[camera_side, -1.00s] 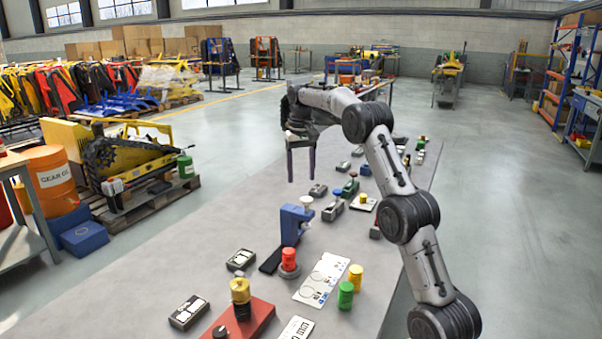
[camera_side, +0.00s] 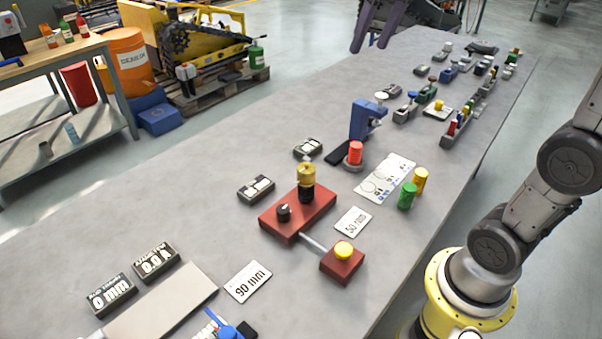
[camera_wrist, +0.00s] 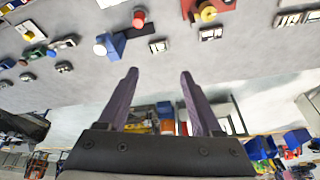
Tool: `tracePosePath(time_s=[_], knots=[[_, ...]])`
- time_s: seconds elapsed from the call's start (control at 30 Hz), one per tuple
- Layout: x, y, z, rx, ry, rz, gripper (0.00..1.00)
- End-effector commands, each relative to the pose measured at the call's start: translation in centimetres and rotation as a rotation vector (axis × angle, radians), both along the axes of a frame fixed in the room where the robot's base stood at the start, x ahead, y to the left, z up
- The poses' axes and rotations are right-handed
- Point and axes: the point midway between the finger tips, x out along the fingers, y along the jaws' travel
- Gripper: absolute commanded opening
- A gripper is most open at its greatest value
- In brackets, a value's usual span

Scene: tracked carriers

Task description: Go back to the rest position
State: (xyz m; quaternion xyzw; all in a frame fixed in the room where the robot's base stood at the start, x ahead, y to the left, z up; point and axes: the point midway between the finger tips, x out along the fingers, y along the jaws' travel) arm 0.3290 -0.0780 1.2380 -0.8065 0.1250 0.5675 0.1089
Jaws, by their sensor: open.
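My gripper (camera_side: 372,38) shows at the top edge of the side view, with its two purple fingers hanging down above the far left part of the table (camera_side: 300,110). It is open and empty, apart from every object. In the wrist view the two fingers of my gripper (camera_wrist: 156,88) stand wide apart with nothing between them. The upper part of my arm is cut off by the frame in the side view; my yellow base stands at the lower right.
A blue clamp-like stand (camera_side: 362,120), red cylinder (camera_side: 355,153), red block with a yellow top (camera_side: 300,210), yellow button box (camera_side: 343,262), and green cylinder (camera_side: 407,195) stand on the table. Several small carriers sit farther back.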

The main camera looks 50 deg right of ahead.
Motion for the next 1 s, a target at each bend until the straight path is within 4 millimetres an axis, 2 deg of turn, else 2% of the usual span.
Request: tracePosePath(time_s=[0.03,0.1,0.23,0.4,0.5,0.6,0.7,1.0], knots=[[-2.0,1.6,-0.1,-0.007,-0.022,0.039,0.66],[-4.5,3.2,-0.8,-0.014,-0.048,0.086,0.66],[-9.1,5.7,-3.2,-0.027,-0.093,0.171,0.66],[-14.3,7.5,-8.3,-0.04,-0.137,0.27,0.66],[-16.1,7.8,-11.3,-0.044,-0.141,0.3,0.66],[-16.9,7.8,-13.7,-0.048,-0.129,0.311,0.66],[-17.0,7.8,-15.0,-0.051,-0.122,0.321,0.66],[-16.5,7.8,-14.6,-0.059,-0.146,0.329,0.66]])
